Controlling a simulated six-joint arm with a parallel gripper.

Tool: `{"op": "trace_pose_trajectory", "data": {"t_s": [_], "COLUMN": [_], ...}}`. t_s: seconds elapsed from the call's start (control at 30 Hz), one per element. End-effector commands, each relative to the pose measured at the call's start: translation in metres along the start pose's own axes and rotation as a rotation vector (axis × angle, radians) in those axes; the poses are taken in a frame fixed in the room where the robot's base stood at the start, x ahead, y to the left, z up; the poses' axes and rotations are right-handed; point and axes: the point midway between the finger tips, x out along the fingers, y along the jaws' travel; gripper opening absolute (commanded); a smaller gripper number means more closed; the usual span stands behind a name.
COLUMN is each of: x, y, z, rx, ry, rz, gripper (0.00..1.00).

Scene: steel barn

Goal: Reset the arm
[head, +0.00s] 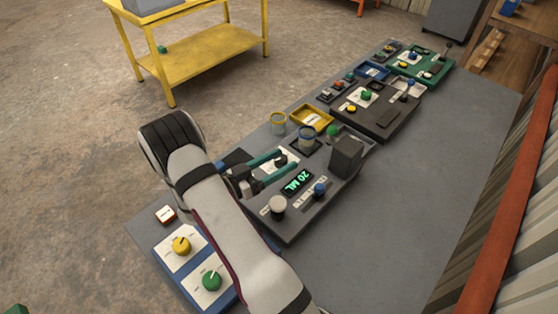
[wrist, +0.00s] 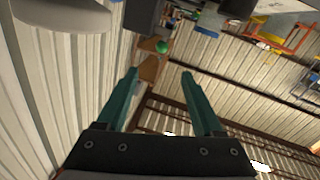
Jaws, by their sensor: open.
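My arm reaches over the grey bench from the bottom of the head view. My gripper (head: 277,166) has teal fingers spread apart with nothing between them. It is above the dark dispenser panel with the green "20 ML" display (head: 297,182). In the wrist view my gripper (wrist: 160,75) also shows open and empty, with the corrugated wall and roof beams behind it. A clear cup with a blue rim (head: 307,138) stands beyond the fingers on the panel. A clear cup with a yellow rim (head: 278,122) stands to its left.
A blue panel (head: 198,283) with yellow and green knobs lies near my arm. A dark panel (head: 388,116) and a green panel (head: 438,72) stand farther along the bench (head: 420,180). The bench's right side is clear. A yellow cart (head: 213,52) stands on the floor.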

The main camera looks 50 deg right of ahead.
Motion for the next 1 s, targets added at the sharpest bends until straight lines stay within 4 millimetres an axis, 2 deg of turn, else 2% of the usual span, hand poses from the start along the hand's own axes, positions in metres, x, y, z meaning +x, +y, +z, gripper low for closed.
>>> {"op": "trace_pose_trajectory", "data": {"t_s": [0.33, 0.4, 0.47, 0.5, 0.57, 0.6, 0.67, 0.7, 0.77, 0.8, 0.83, 0.87, 0.9, 1.0], "x": [0.000, -0.003, -0.015, -0.031, -0.069, -0.102, -0.158, -0.196, -0.246, -0.274, -0.289, -0.299, -0.305, -0.296], "y": [-0.003, -0.017, -0.042, -0.063, -0.093, -0.105, -0.107, -0.096, -0.062, -0.029, 0.000, 0.030, 0.070, 0.155], "z": [-0.001, -0.006, -0.016, -0.026, -0.045, -0.058, -0.078, -0.089, -0.099, -0.100, -0.099, -0.095, -0.088, -0.070], "rx": [0.020, 0.107, 0.233, 0.317, 0.404, 0.423, 0.396, 0.338, 0.201, 0.078, -0.025, -0.133, -0.273, -0.566], "ry": [-0.015, -0.087, -0.213, -0.327, -0.516, -0.641, -0.818, -0.926, -1.066, -1.145, -1.195, -1.235, -1.277, -1.329], "rz": [-0.013, -0.081, -0.210, -0.330, -0.539, -0.685, -0.898, -1.032, -1.205, -1.296, -1.347, -1.381, -1.401, -1.361], "gripper": [0.69, 0.69, 0.69, 0.69, 0.69, 0.69, 0.69, 0.69, 0.69, 0.69, 0.69, 0.69, 0.69, 0.69]}}
